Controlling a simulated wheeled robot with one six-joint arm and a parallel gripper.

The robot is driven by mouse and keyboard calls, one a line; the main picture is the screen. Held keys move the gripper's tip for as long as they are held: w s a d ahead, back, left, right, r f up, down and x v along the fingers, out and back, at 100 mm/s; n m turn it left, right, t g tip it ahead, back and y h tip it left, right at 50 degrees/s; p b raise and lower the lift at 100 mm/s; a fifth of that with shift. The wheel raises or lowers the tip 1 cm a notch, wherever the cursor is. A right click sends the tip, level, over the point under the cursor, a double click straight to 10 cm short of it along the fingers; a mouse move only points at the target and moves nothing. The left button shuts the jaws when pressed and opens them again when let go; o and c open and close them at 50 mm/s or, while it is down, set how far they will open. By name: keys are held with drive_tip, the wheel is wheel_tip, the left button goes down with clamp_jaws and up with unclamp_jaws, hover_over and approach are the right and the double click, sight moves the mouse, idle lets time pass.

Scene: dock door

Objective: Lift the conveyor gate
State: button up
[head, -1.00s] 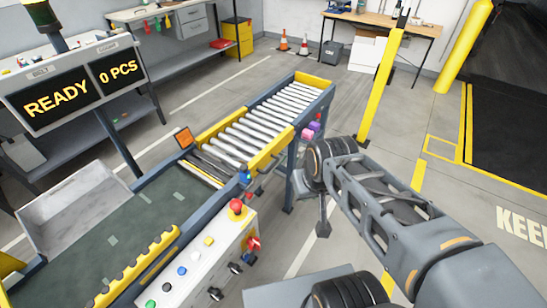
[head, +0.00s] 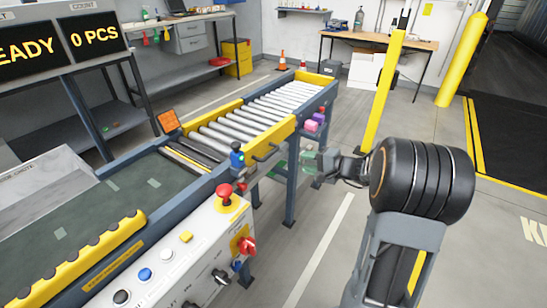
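The conveyor gate appears to be the roller section with yellow side rails (head: 262,141), lying flat in line with the conveyor. A dark handle (head: 268,153) sticks out from its near side. A small blue-topped part (head: 237,157) stands at the joint with the green belt. My gripper (head: 308,161) is in front of the near side, right of the handle and apart from it in the picture. It points left. Its fingers are small and partly blurred into the background, so whether they are open is unclear.
A control box (head: 178,262) with a red mushroom button (head: 224,191) and a red knob stands at the near side. A yellow post (head: 383,92) stands behind my arm. Floor right of the conveyor is clear.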

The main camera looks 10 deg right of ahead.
sight(273, 152)
drive_tip(key=shift+n+t, duration=0.3)
drive_tip(key=x, duration=0.4)
drive_tip(key=b+x, duration=0.1)
drive_tip(key=x, duration=0.4)
drive_tip(key=r+x, duration=0.1)
drive_tip(key=x, duration=0.4)
drive_tip(key=shift+c, duration=0.5)
clamp_jaws()
